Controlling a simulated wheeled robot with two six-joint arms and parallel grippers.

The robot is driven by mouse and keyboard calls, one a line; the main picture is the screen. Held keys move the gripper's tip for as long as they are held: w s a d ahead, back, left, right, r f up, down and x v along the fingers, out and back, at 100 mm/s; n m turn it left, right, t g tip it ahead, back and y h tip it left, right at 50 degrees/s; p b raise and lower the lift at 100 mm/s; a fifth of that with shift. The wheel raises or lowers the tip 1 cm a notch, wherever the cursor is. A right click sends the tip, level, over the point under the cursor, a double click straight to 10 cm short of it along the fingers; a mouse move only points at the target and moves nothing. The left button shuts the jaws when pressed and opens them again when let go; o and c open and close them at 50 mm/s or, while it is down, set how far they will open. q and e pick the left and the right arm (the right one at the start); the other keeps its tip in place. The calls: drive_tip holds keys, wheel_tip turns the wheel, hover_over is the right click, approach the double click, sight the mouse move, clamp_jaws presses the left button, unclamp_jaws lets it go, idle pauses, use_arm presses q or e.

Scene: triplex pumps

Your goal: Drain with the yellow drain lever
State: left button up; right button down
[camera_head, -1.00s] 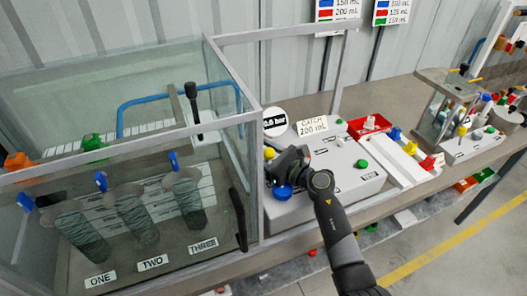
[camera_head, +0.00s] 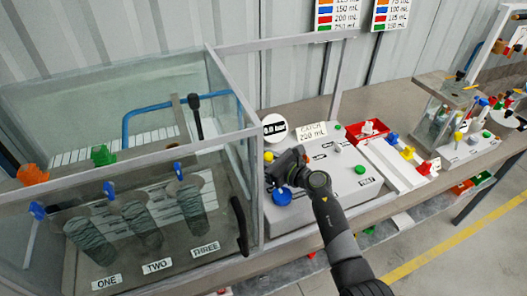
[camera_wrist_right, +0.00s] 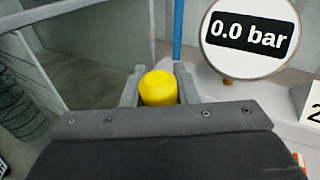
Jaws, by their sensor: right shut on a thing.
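The yellow drain lever shows as a yellow knob (camera_wrist_right: 158,88) in the right wrist view, between the two grey fingers of my right gripper (camera_wrist_right: 158,92). The fingers are shut on it. In the head view the yellow knob (camera_head: 268,157) stands at the left end of the grey panel, and my right gripper (camera_head: 276,165) reaches it from the right. The round gauge (camera_wrist_right: 248,38) beside it reads 0.0 bar. The lever's lower part is hidden. My left gripper is not in view.
A glass-walled tank (camera_head: 125,170) with parts labelled ONE, TWO and THREE stands left of the panel (camera_head: 335,185). A blue knob (camera_head: 282,196) sits below my right gripper. A CATCH 200 mL sign (camera_head: 312,131) stands behind. A red tray (camera_head: 368,131) lies to the right.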

drive_tip(key=shift+w+a+r+m+g+h+p, duration=0.15)
drive_tip(key=shift+w+m+g+h+p, duration=0.25)
drive_tip(key=shift+p, duration=1.2)
drive_tip(key=shift+w+a+r+m+g+h+p, duration=0.25)
drive_tip(key=shift+w+g+p, duration=0.35)
drive_tip(key=shift+p, duration=1)
drive_tip(key=shift+f+g+p, duration=0.25)
drive_tip(key=shift+g+p, duration=0.1)
drive_tip(key=shift+g, duration=0.05)
drive_tip(key=shift+w+f+h+p, duration=0.25)
drive_tip(key=shift+f+h+p, duration=0.1)
